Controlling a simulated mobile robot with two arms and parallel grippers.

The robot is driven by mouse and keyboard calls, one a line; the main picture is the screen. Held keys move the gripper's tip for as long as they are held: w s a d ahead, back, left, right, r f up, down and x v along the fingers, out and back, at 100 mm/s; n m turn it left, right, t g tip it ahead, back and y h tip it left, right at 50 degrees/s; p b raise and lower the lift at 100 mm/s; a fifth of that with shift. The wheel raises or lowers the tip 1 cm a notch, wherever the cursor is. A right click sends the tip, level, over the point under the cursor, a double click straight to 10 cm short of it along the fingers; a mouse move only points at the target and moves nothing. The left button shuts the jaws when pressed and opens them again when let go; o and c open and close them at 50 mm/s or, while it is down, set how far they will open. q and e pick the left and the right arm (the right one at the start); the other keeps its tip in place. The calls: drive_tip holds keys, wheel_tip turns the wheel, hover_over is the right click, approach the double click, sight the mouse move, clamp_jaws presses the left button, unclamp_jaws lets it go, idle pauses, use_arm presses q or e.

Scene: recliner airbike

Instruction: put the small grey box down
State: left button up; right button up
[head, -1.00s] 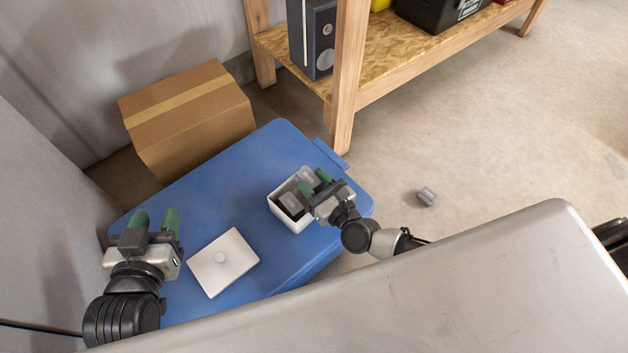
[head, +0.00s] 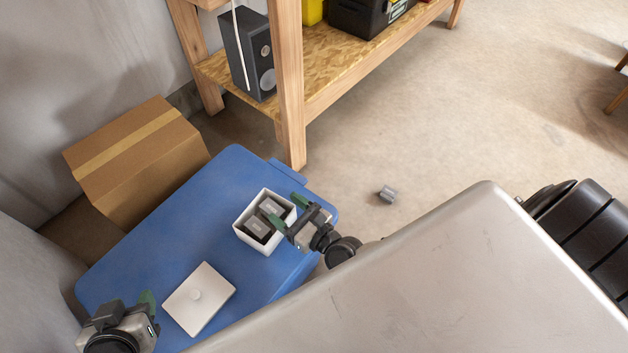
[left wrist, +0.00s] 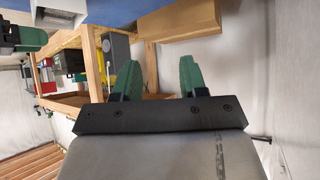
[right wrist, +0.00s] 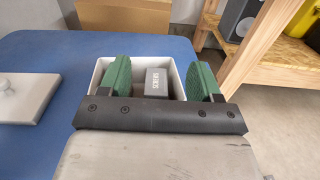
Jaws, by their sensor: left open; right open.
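My right gripper (head: 288,211) is at the white box's right rim. Its open fingers (right wrist: 160,72) stand on either side of the lettered grey box, with gaps. My left gripper (head: 126,303) is open and empty near the left end of the blue surface; it also shows in the left wrist view (left wrist: 158,78).
The blue surface (head: 180,220) holds the white box and a white knobbed lid (head: 199,298). A grey object (head: 387,194) lies on the floor to the right. A cardboard box (head: 135,165) and a wooden shelf (head: 365,62) stand behind.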

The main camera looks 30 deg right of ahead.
drive_tip(key=v, duration=0.8)
drive_tip(key=a+r+n+g+y, duration=0.25)
drive_tip(key=a+r+n, duration=0.2)
drive_tip(key=n, duration=0.65)
drive_tip(key=a+r+n+g+y, duration=0.1)
drive_tip(key=a+r+n+g, duration=0.4)
drive_tip(key=n, duration=0.6)
use_arm(q)
drive_tip(key=shift+s+a+f+g, duration=0.25)
drive_tip(key=shift+s+f+g, duration=0.15)
drive_tip(key=shift+s+g, duration=0.25)
use_arm(e)
drive_tip(key=s+d+n+h, duration=0.2)
drive_tip(key=d+n+h, duration=0.6)
drive_tip(key=d+n, duration=0.2)
drive_tip(key=shift+s+d+r+n+g, duration=0.35)
drive_tip(key=shift+r+n+g, duration=0.1)
drive_tip(key=shift+n, duration=0.65)
